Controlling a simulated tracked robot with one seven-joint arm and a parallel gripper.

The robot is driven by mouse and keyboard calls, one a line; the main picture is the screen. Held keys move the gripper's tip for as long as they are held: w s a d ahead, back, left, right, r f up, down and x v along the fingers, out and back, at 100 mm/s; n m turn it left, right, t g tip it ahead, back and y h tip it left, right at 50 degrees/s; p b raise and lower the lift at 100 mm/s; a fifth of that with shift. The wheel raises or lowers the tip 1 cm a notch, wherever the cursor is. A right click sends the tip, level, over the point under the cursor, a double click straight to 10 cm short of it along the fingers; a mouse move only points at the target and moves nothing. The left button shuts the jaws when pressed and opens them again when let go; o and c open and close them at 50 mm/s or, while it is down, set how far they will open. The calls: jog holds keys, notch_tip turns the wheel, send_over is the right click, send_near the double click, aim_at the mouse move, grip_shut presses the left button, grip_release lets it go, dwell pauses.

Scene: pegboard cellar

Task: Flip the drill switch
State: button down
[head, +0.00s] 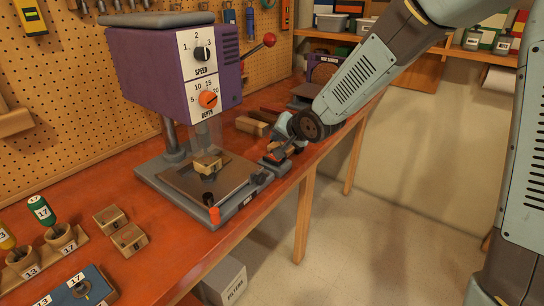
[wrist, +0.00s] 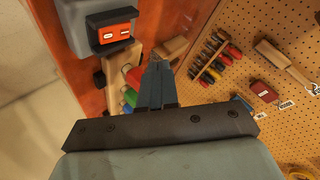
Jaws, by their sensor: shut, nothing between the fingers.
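The drill press stands on the bench in the head view, with a purple head (head: 150,75), a speed dial (head: 202,54), an orange depth dial (head: 208,99) and a grey base (head: 240,200). In the wrist view an orange-red switch (wrist: 115,33) with white marks sits in a dark frame on a grey housing. Which way it is set I cannot tell. My gripper (wrist: 157,62) is shut and empty, below and right of the switch in that view, apart from it.
A wooden block (head: 207,163) lies on the drill table. Numbered handles in wooden holders (head: 60,237) and small wooden blocks (head: 129,239) stand at the front left of the bench. The pegboard (head: 75,110) rises behind. A grey bin (head: 224,282) is on the floor below.

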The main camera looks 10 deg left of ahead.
jog(key=shift+w+a+f, duration=0.1)
jog(key=shift+a+f, duration=0.05)
jog(key=shift+f, duration=0.85)
jog(key=shift+w+a+f, duration=0.1)
jog(key=shift+a+f, duration=0.05)
jog(key=shift+f, duration=0.8)
jog(key=shift+f, duration=0.1)
dwell(0.5)
jog(key=shift+f, duration=0.25)
jog(key=shift+a+f, duration=0.1)
jog(key=shift+f, duration=0.2)
dwell(0.8)
dwell(0.3)
jog(key=shift+r, duration=0.75)
jog(key=shift+s+d+r, duration=0.1)
jog(key=shift+d+r, duration=0.1)
jog(key=shift+r, duration=0.6)
jog(key=shift+s+d+r, duration=0.1)
jog(key=shift+d+r, duration=0.05)
jog(key=shift+r, duration=0.7)
jog(key=shift+d+r, duration=0.2)
jog(key=shift+r, duration=0.6)
